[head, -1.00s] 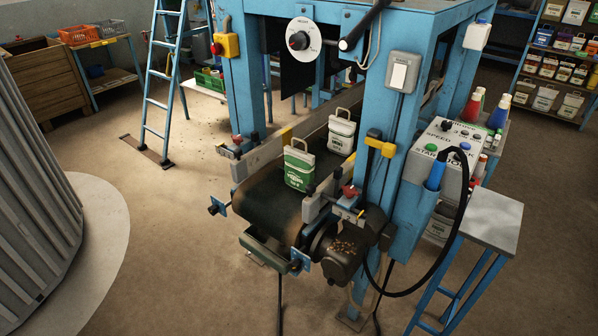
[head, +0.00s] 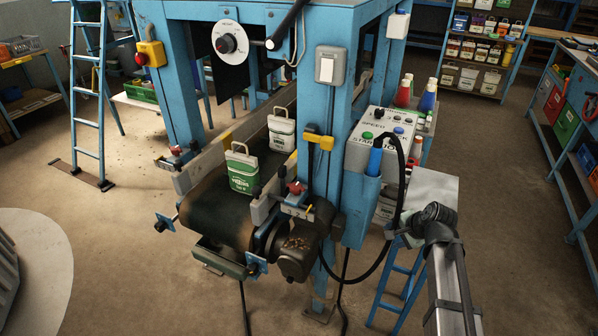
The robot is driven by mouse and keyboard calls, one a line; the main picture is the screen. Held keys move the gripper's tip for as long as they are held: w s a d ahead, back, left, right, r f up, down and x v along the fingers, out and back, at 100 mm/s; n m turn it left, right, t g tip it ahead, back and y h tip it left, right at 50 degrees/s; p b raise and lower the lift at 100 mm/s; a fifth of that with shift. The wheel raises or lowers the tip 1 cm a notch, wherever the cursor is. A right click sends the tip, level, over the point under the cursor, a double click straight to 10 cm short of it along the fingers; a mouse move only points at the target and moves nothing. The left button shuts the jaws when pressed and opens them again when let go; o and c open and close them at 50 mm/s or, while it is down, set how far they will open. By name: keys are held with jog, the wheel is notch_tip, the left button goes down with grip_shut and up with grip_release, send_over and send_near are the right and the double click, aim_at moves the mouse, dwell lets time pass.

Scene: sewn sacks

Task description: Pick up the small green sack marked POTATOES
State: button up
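A small green and white sack (head: 243,172) with a handle loop on top stands upright on the near end of the dark conveyor belt (head: 212,207). Its lettering is too small to read for certain. A second sack, white with a green band (head: 282,133), stands behind it to the right, farther up the belt.
The blue machine frame (head: 339,150) rises around the belt. A control box (head: 377,146), a hanging black cable and a small grey-topped table (head: 430,188) stand to its right.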

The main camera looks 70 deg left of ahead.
jog(key=s+a+r+n+g+h, duration=0.1)
jog(key=s+a+r+n+g, duration=0.1)
jog(key=s+a+r, duration=1.05)
jog(key=s+a+r+n+g+h, duration=0.15)
jog(key=s+a+r, duration=0.3)
jog(key=s, duration=1.45)
jog(key=s+a+r+n+g+h, duration=0.1)
jog(key=s+a+r+g, duration=0.1)
jog(key=s+a+r, duration=1.05)
jog(key=m+t+y, duration=0.2)
jog(key=m, duration=1.4)
send_near(241, 155)
jog(key=shift+s+a+f+n+g+h, duration=0.15)
jog(key=shift+a+f+n+g+h, duration=0.1)
jog(key=shift+f, duration=0.35)
jog(key=shift+a+f, duration=0.1)
jog(key=shift+f, duration=0.15)
jog(key=shift+a+x, duration=0.2)
jog(key=shift+x, duration=3.2)
jog(key=shift+c, duration=0.4)
jog(key=shift+r, duration=0.1)
grip_shut()
